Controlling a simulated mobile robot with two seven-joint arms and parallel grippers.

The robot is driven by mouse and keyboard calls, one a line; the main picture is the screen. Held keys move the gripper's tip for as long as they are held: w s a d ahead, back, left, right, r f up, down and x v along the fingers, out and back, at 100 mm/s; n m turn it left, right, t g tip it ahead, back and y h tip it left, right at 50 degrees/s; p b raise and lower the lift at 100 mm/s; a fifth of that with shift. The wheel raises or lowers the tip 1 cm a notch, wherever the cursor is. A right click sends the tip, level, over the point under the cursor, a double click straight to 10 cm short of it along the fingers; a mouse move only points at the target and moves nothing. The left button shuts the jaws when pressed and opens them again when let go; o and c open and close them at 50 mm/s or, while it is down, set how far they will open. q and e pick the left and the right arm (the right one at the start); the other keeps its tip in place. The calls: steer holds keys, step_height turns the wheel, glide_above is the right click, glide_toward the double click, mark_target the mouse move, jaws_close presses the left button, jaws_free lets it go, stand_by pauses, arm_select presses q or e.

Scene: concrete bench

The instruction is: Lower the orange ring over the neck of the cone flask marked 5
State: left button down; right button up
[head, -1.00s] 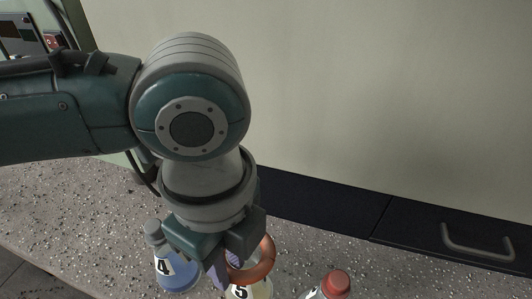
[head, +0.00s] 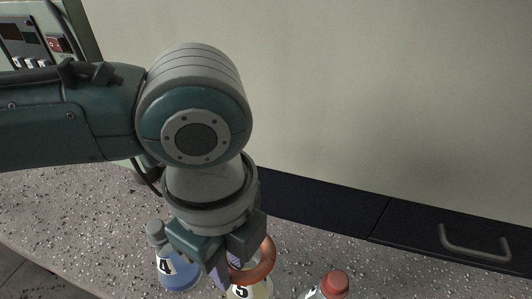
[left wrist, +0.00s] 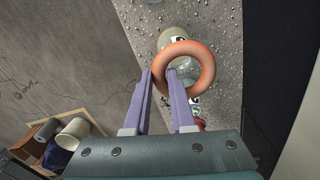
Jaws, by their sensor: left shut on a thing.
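My left gripper (head: 228,272) points down and is shut on one side of the orange ring (head: 265,268). In the left wrist view the ring (left wrist: 207,72) shows between and beyond the fingertips (left wrist: 161,76). The cone flask marked 5 (head: 262,291), with pale yellow contents, is directly below the ring in the head view; the ring and fingers hide its neck. In the left wrist view a pale flask (left wrist: 178,35) lies behind the ring and shows through its opening. I cannot tell whether the ring is around the neck or still above it. My right gripper is not in view.
The blue cone flask marked 4 (head: 180,276), with a grey top, stands close to the left of the gripper. A red-capped flask (head: 335,284) stands to the right. A dark drawer front with a handle (head: 475,243) lies behind the speckled bench (head: 90,215).

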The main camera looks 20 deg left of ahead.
arm_select(q)
steer(key=shift+f+b, duration=0.4)
steer(key=shift+f, duration=0.2)
steer(key=c, duration=0.7)
jaws_free()
steer(key=shift+a, duration=0.1)
steer(key=shift+a+f, duration=0.1)
steer(key=shift+c, duration=0.8)
steer(key=shift+o, duration=0.9)
